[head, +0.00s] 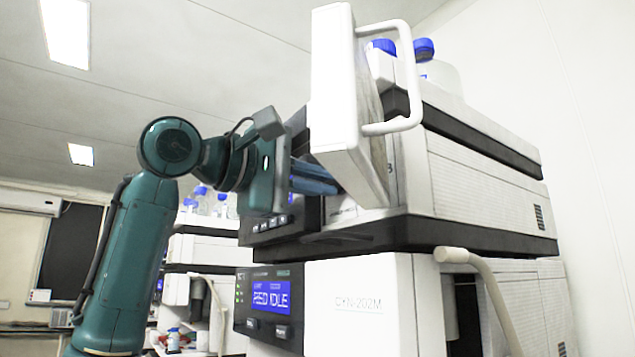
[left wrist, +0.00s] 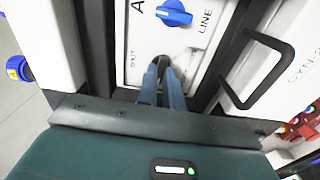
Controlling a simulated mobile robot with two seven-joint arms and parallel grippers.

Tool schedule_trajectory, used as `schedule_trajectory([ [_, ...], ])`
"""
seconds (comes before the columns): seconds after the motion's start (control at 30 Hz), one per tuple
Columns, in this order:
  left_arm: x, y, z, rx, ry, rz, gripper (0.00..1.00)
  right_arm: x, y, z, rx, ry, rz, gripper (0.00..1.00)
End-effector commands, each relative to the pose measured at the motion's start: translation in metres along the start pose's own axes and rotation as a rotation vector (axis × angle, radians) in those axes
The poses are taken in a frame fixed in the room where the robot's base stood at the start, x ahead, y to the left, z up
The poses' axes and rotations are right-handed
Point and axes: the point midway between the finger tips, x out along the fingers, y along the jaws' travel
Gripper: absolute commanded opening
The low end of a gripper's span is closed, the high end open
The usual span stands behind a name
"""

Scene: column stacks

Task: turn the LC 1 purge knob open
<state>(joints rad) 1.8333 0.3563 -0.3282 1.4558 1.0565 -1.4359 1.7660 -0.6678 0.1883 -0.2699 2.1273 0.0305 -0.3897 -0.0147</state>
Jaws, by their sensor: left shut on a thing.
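My left gripper (head: 314,180) reaches from the left into the front of the upper unit of the LC stack (head: 470,170); its fingertips are hidden behind the open white door (head: 335,95) in the head view. In the left wrist view the long blue-grey fingers (left wrist: 164,72) are nearly together, shut on a small knob on the white panel (left wrist: 150,45), beside the printed word SHUT. The fingers hide most of this knob, so its angle cannot be told. A separate blue knob (left wrist: 174,13) sits farther up the panel, between the A and LINE markings, untouched. My right gripper is not in view.
The door with its white handle (head: 410,80) stands open close to my left gripper. Blue-capped bottles (head: 425,55) stand on top of the stack. A lower unit with a lit display (head: 271,296) is below. Another stack (head: 200,250) stands behind at left.

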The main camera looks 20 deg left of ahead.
Motion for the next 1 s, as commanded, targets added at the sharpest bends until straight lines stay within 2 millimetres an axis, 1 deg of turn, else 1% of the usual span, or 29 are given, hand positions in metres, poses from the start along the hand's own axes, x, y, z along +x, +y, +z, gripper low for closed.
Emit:
schedule_trajectory([
  [0.4,0.0005,-0.0009,0.0007,-0.006,-0.003,-0.003,0.00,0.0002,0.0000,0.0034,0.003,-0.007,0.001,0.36],
  [0.43,0.0006,-0.0009,0.0007,-0.006,-0.003,-0.003,0.10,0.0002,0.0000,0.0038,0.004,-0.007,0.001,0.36],
  [0.67,0.0003,-0.0005,0.0005,-0.005,-0.002,-0.001,0.29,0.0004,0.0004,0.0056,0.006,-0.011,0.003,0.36],
  [0.7,0.0003,-0.0004,0.0005,-0.005,-0.002,-0.001,0.30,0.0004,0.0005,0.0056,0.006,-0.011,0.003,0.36],
  [0.9,-0.0002,-0.0002,0.0003,-0.005,-0.001,0.000,0.30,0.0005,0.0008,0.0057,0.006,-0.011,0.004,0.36],
  [1.0,-0.0050,-0.0006,0.0002,-0.005,-0.001,0.001,0.30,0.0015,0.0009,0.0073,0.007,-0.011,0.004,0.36],
])
